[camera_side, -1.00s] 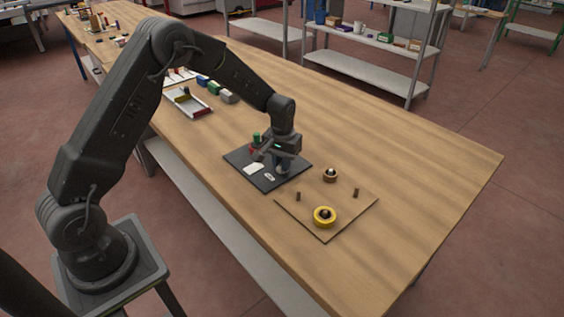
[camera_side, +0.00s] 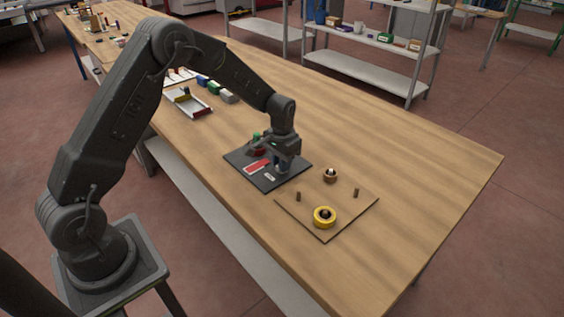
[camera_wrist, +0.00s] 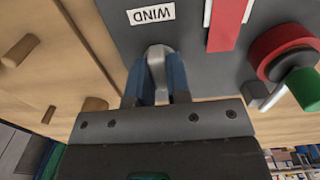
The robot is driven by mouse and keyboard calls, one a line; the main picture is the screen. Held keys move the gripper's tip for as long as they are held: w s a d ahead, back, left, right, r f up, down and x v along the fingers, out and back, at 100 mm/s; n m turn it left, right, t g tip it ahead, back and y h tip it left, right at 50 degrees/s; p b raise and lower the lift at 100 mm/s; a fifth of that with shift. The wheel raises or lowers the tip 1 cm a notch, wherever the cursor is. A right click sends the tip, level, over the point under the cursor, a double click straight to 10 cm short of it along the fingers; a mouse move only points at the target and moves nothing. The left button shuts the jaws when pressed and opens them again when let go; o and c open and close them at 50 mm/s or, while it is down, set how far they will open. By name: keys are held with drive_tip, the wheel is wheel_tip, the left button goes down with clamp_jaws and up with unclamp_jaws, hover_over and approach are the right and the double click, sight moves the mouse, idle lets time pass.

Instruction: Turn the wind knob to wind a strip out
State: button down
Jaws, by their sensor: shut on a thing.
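The dark panel (camera_side: 236,157) lies flat on the table. Its label reading WIND (camera_wrist: 151,14) shows in the wrist view, beside the grey wind knob (camera_wrist: 157,62). My gripper (camera_side: 281,168) is over the panel, its blue fingers shut on the knob from both sides; the fingers also show in the wrist view (camera_wrist: 158,80). In the side view the knob is mostly hidden by the gripper. A red strip (camera_side: 256,167) lies over a white patch on the panel and also shows in the wrist view (camera_wrist: 227,22).
A red round part (camera_wrist: 281,48) and a green cylinder (camera_wrist: 303,88) stand at the panel's edge. The table's right side is clear.

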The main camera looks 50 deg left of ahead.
drive_tip(key=c, duration=1.1)
unclamp_jaws()
wheel_tip(320, 180, up, 14)
drive_tip(key=shift+f, duration=0.1)
